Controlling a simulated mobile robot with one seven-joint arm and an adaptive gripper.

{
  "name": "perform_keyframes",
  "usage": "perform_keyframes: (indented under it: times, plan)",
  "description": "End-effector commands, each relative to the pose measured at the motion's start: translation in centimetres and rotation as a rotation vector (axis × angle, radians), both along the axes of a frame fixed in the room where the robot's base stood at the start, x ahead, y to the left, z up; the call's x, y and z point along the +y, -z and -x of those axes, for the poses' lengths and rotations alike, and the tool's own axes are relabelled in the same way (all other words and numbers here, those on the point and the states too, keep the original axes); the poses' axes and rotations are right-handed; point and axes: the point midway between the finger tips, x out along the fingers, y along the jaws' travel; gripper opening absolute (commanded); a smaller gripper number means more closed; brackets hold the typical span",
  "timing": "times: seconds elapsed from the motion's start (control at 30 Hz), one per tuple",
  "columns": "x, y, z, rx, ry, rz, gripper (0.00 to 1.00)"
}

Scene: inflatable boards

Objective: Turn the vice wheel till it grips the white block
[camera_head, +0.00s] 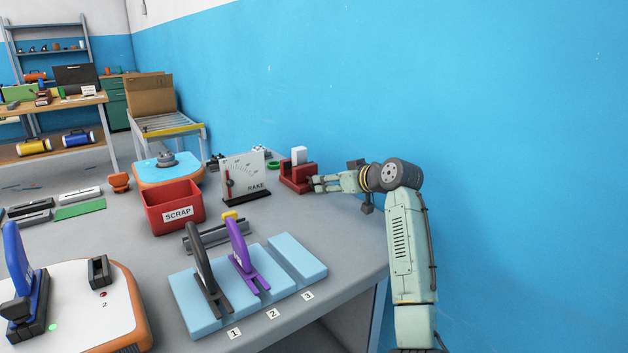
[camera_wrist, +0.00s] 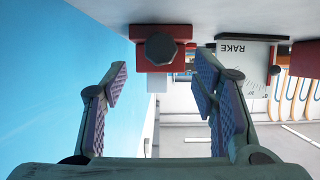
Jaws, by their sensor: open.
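The red vice (camera_head: 290,180) stands near the back right of the grey bench. The white block (camera_head: 298,155) sticks up from between its jaws; I cannot tell whether they touch it. In the wrist view the dark vice wheel (camera_wrist: 160,47) faces me on the red vice body (camera_wrist: 165,18). The white block (camera_wrist: 157,84) shows just below it in that upside-down picture. My gripper (camera_head: 315,184) reaches in from the right, close to the vice. It is open and empty, with its fingers (camera_wrist: 160,78) on either side of the wheel and clear of it.
The RAKE gauge board (camera_head: 243,176) stands just left of the vice. A red SCRAP bin (camera_head: 173,207) and pale blue pads (camera_head: 297,258) with tall handles are nearer the front. The blue wall (camera_head: 490,120) rises behind and to the right of my arm.

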Motion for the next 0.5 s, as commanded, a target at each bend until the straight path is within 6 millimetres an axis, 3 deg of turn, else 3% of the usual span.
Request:
perform_keyframes:
  times: [0.2, 0.5]
  plan:
    - [2.3, 1.4, -3.0, 0.002, -0.002, 0.001, 0.54]
    - [3.4, 2.3, -4.6, -0.002, 0.000, 0.001, 0.54]
